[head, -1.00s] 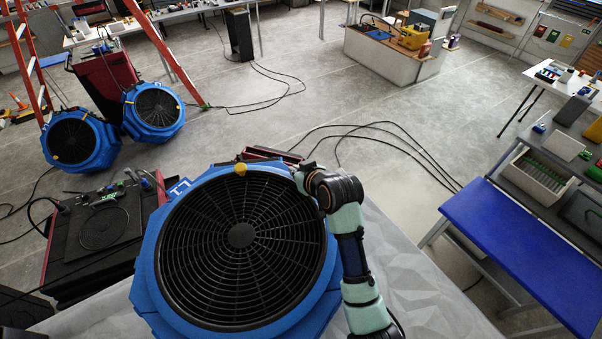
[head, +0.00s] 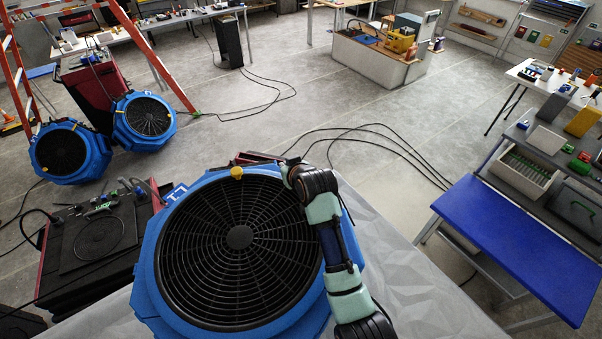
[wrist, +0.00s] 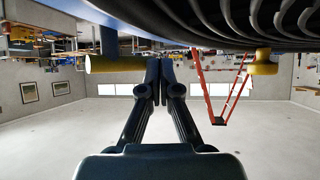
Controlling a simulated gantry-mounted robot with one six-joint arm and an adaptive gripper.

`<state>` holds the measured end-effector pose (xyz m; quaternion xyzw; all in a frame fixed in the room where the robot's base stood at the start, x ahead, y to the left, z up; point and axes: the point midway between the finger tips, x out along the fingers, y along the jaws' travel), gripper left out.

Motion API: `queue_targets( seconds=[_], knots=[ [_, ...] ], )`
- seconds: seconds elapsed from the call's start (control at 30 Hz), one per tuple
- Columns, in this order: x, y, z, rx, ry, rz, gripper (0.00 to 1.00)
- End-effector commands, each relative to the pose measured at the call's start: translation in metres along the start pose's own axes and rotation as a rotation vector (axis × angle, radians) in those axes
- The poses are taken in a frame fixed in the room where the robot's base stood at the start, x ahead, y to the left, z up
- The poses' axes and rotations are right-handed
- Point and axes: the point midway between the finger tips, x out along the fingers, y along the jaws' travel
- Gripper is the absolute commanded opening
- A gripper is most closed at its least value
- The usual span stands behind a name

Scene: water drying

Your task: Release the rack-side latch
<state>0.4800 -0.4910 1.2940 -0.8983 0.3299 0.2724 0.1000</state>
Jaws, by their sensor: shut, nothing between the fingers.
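A large blue blower (head: 153,281) with a round black grille (head: 239,237) lies face up on a grey surface. A yellow knob (head: 237,172) sits at its far rim, and it also shows at right in the wrist view (wrist: 263,63). A yellow cylindrical piece (wrist: 117,64) shows at left in the wrist view, its right end beside my fingers. I cannot tell whether it is the rack-side latch. My gripper (wrist: 159,66) is shut and empty, just below the blower's dark edge in that view. In the head view my wrist hides the fingers at the blower's upper right rim.
Two more blue blowers (head: 88,161) stand at the left by an orange ladder (head: 152,55). A red-sided case (head: 157,193) is close on the left. A blue-topped bench (head: 510,238) stands at the right. Loose cables (head: 390,140) lie on open floor behind.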

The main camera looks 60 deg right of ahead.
Motion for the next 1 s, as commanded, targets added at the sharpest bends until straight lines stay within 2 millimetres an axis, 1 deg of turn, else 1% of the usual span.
queue_targets(
  seconds=[0.33,0.67,0.77,0.87,0.97,1.0],
  knots=[
    [-0.004,0.014,0.002,0.002,-0.001,0.001,0.00],
    [-0.004,0.015,0.002,0.000,0.000,0.000,0.00],
    [-0.009,0.012,-0.002,0.000,-0.001,-0.001,0.00],
    [-0.019,0.004,-0.010,-0.002,0.000,-0.003,0.00],
    [-0.034,-0.009,-0.019,-0.003,-0.001,-0.005,0.00],
    [-0.034,-0.017,-0.012,-0.005,0.003,-0.006,0.00]
  ],
)
